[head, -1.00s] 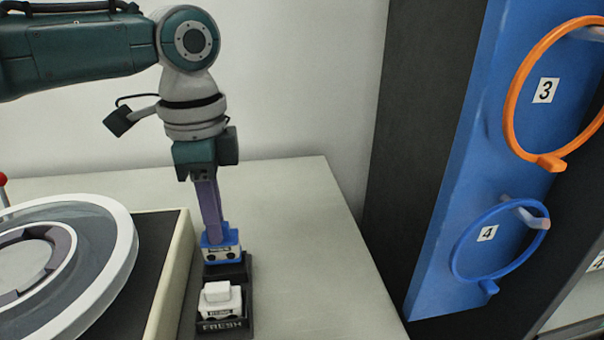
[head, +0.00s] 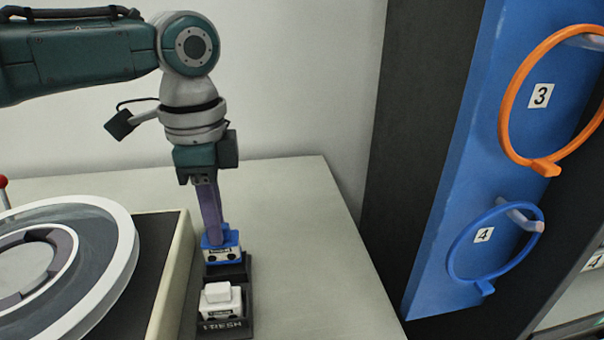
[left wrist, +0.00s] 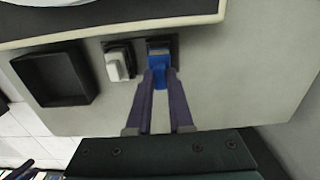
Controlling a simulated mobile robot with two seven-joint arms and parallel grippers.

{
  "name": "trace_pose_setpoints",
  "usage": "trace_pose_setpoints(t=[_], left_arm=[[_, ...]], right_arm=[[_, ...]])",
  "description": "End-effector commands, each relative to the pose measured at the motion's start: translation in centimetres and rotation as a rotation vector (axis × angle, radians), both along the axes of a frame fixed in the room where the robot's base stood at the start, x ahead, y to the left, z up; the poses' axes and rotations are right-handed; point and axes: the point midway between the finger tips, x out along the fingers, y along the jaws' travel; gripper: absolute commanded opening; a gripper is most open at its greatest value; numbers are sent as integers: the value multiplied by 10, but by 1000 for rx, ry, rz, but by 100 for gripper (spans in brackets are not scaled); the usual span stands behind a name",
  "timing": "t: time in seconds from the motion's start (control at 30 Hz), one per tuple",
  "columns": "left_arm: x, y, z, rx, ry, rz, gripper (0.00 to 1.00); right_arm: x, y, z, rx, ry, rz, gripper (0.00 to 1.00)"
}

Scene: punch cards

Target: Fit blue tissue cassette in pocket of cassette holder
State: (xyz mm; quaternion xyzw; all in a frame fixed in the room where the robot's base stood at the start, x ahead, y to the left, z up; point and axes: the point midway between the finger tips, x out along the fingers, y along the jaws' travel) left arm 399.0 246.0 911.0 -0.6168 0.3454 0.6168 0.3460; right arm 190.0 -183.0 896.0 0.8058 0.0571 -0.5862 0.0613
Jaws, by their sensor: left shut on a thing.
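My left gripper (head: 211,228) points down and is shut on the blue tissue cassette (head: 222,252), which has a blue top and a white front with dark spots. The cassette is at the far end of the black cassette holder (head: 226,330), at or just above its pocket; I cannot tell how deep it sits. In the left wrist view the fingers (left wrist: 160,80) close on the blue cassette (left wrist: 159,58). A white cassette (head: 221,298) sits in the near pocket, behind the front marked FRESH. My right gripper is not in view.
A round device with a pale rim (head: 128,245) stands in a cream-edged base to the left. A black square tray (left wrist: 66,76) shows in the left wrist view. A blue panel (head: 440,240) with orange and blue rings stands at right. Table right of the holder is clear.

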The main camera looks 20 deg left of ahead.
Motion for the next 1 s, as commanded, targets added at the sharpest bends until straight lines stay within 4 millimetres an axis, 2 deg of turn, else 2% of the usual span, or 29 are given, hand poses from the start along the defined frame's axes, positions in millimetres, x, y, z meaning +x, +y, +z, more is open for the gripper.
trace_pose_setpoints(t=[1.0], left_arm=[[0, 0, -19, -1, 1, 0, 0]], right_arm=[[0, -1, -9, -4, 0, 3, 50]])
